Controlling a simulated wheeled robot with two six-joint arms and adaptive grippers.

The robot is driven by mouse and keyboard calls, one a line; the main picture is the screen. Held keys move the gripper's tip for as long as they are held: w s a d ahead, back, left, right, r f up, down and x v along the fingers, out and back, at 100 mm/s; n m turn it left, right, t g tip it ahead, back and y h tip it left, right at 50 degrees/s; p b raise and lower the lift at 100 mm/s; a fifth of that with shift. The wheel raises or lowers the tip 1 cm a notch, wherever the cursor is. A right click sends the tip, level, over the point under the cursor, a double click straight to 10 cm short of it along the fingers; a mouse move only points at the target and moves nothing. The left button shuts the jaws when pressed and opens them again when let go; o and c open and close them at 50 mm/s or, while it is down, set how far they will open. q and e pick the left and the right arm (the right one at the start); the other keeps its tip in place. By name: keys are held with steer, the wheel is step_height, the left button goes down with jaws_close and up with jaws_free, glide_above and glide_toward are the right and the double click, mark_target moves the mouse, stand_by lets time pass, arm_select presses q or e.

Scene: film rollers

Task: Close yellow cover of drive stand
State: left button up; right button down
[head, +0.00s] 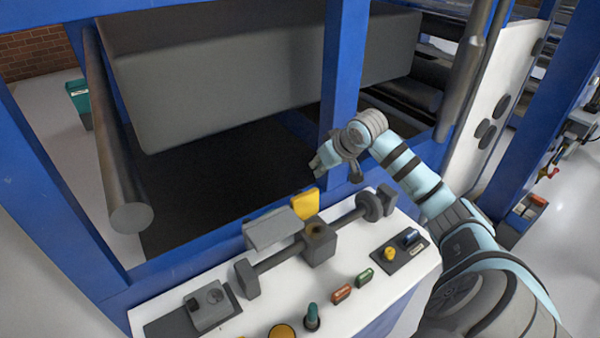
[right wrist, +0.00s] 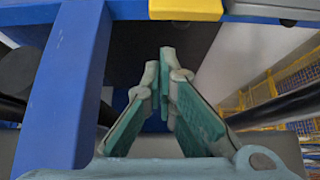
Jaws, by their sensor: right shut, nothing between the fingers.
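The yellow cover (head: 305,204) stands raised at the back of the grey drive stand block (head: 320,245), whose top with a dark round hole is exposed. In the right wrist view a yellow part (right wrist: 195,7), likely the cover, shows at the top edge, beyond the fingertips. My right gripper (head: 318,164) is above and behind the cover, near the blue upright, apart from the cover. Its green-padded fingers meet at the tips in the wrist view (right wrist: 166,58), with nothing between them. My left gripper is not in view.
A blue upright (head: 343,80) stands close to my right gripper. Shafts with end knobs (head: 370,205) run along the white panel. Buttons (head: 341,294) and a green-topped knob (head: 312,315) stand in front.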

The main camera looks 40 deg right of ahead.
mark_target(302, 203)
steer(key=x, duration=0.8)
steer(key=shift+s+d+f+b, duration=0.2)
steer(key=shift+s+f+b, duration=0.1)
steer(key=shift+s, duration=0.05)
steer(key=shift+s+a, duration=0.1)
steer(key=shift+s+r, duration=0.1)
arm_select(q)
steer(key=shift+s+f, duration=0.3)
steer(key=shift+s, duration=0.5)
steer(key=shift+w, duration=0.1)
